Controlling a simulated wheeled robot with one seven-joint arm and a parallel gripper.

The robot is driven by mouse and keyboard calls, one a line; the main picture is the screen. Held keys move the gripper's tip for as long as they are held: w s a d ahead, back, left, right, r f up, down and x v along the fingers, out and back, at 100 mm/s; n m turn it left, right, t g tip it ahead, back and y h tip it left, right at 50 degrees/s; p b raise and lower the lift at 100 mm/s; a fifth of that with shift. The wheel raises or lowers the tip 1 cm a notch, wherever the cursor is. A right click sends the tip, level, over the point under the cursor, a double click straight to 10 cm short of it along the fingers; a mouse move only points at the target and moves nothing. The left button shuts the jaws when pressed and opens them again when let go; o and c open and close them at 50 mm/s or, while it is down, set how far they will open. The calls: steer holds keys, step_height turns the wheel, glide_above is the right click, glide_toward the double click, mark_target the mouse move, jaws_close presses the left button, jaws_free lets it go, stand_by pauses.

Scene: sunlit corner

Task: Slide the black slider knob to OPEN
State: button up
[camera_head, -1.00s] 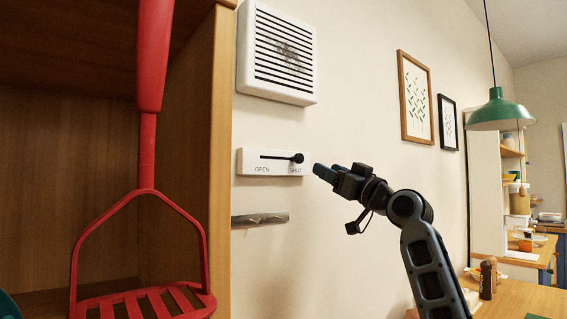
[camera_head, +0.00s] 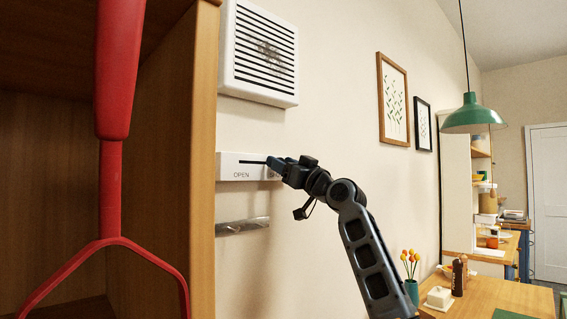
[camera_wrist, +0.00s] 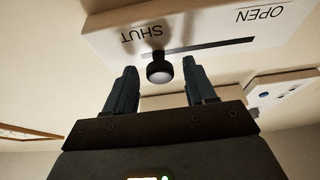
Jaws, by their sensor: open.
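The white slider box (camera_head: 230,166) is on the wall, with OPEN at its left and SHUT at its right in the head view. It also shows upside down in the wrist view (camera_wrist: 205,35). The black slider knob (camera_wrist: 159,68) is at the SHUT end of its slot. My gripper (camera_wrist: 155,85) is open, with one finger on each side of the knob; I see gaps between knob and fingers. In the head view my gripper (camera_head: 273,165) covers the knob and part of the word SHUT.
A white vent (camera_head: 259,52) is on the wall above the box, and a grey strip (camera_head: 242,227) is below it. A wooden cabinet (camera_head: 165,170) with a hanging red utensil (camera_head: 112,190) stands close at the left. The wall right of the box is bare up to the framed pictures (camera_head: 392,100).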

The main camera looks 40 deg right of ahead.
steer(key=shift+c, duration=0.4)
jaws_close()
